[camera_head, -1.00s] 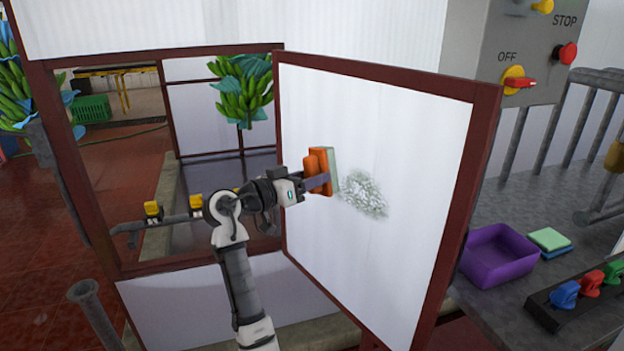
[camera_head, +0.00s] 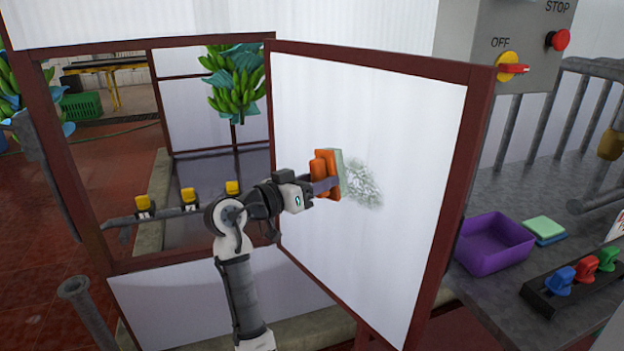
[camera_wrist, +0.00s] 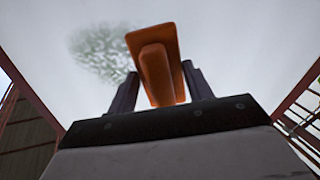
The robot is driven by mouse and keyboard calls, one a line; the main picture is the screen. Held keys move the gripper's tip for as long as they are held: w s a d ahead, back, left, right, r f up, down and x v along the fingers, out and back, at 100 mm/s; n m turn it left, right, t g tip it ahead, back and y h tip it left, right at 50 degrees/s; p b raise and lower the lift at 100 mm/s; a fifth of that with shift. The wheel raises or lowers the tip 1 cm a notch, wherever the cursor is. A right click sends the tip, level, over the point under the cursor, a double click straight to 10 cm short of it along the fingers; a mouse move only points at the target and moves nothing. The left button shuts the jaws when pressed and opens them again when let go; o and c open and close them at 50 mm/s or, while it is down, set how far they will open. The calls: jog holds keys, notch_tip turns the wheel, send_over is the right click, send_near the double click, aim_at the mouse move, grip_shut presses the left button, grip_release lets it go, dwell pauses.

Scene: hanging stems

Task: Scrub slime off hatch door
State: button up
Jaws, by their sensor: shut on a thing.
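The hatch door (camera_head: 400,120) is a white panel in a dark red frame, swung open. A grey-green slime patch (camera_head: 366,187) is on its face, right of my gripper. The patch also shows in the wrist view (camera_wrist: 98,52), up and left of the fingers. My gripper (camera_head: 328,184) is shut on an orange-handled scrubber (camera_head: 320,170) with a pale green pad. The pad faces the door beside the patch's left edge and seems to touch the panel. In the wrist view the orange scrubber (camera_wrist: 158,65) sits between the two dark fingers.
A purple tub (camera_head: 492,245) and stacked sponges (camera_head: 544,229) lie on the grey counter at right, near a block of coloured knobs (camera_head: 575,284). A control box (camera_head: 510,40) hangs above. Banana bunches (camera_head: 238,90) hang behind the opening. Yellow-topped valves (camera_head: 189,197) stand left of my arm.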

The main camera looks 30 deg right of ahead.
jog(key=shift+s+d, duration=0.25)
jog(key=shift+s, duration=1.95)
jog(key=shift+s+d, duration=0.25)
jog(key=shift+s, duration=2)
jog(key=shift+s+d, duration=0.25)
jog(key=shift+s, duration=2.05)
jog(key=shift+f+b, duration=0.65)
jog(key=shift+f, duration=0.35)
jog(key=shift+w+a+r, duration=0.1)
jog(key=shift+w, duration=0.9)
jog(key=shift+w+a+r, duration=0.1)
jog(key=shift+w, duration=0.9)
jog(key=shift+w+a+f, duration=0.1)
jog(key=shift+w+a, duration=0.1)
jog(key=shift+w, duration=1)
jog(key=shift+w+a+r, duration=0.1)
jog(key=shift+w+a, duration=0.05)
jog(key=shift+w, duration=1)
jog(key=shift+w+a+f, duration=0.1)
jog(key=shift+w+a, duration=0.1)
jog(key=shift+w, duration=1)
jog(key=w, duration=0.7)
jog(key=shift+a+b, duration=0.25)
jog(key=shift+b, duration=0.05)
jog(key=a, duration=0.6)
jog(key=shift+s+b, duration=0.3)
jog(key=shift+b, duration=0.05)
